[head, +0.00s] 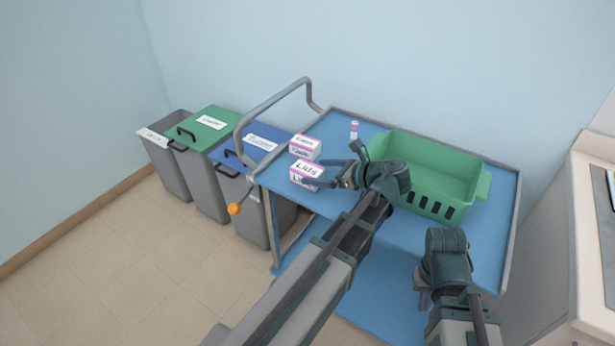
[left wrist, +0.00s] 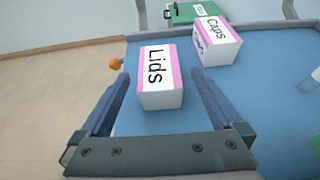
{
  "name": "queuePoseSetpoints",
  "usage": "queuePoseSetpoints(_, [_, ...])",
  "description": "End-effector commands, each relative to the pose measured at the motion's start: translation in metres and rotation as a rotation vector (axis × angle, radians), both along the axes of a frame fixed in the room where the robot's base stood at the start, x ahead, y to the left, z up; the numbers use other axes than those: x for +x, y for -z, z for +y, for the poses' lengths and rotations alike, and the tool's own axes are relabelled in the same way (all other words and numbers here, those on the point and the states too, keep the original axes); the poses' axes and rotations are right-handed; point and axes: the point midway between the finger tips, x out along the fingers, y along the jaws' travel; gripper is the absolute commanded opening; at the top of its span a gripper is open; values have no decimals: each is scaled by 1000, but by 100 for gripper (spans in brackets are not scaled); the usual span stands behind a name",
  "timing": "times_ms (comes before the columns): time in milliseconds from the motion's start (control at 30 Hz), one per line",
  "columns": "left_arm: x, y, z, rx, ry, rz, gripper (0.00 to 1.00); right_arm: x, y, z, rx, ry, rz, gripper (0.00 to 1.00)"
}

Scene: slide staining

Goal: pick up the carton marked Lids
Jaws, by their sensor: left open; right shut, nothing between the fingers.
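The carton marked Lids (head: 307,174) is white with pink edges and stands on the blue cart top near its left edge. In the left wrist view the Lids carton (left wrist: 160,78) lies ahead, between the lines of the two fingers. My left gripper (head: 329,174) is open, with its fingers reaching to the carton, one on either side of its near part; I cannot tell whether they touch it. The left wrist view shows the open left gripper (left wrist: 158,92) with a gap beside the carton. My right gripper (head: 422,290) is low at the right, its fingers mostly hidden by its own arm.
A carton marked Caps (head: 305,147) stands just behind the Lids carton. A small vial (head: 354,130) and a green basket (head: 431,165) stand on the blue cart (head: 480,240). Lidded bins (head: 212,125) stand left of the cart, beyond its metal handle (head: 270,102).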

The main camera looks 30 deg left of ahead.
Motion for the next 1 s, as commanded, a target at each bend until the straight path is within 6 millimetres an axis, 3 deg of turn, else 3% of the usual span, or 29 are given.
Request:
queuePoseSetpoints(533, [2,13,28,0,-1,-1,100,0,13,0,0,0,0,0])
queuePoseSetpoints(833, [5,32,64,0,-3,-1,100,0,32,0,0,0,0,0])
queuePoseSetpoints(1000, [6,31,68,0,0,0,100,0,31,0,0,0,0,0])
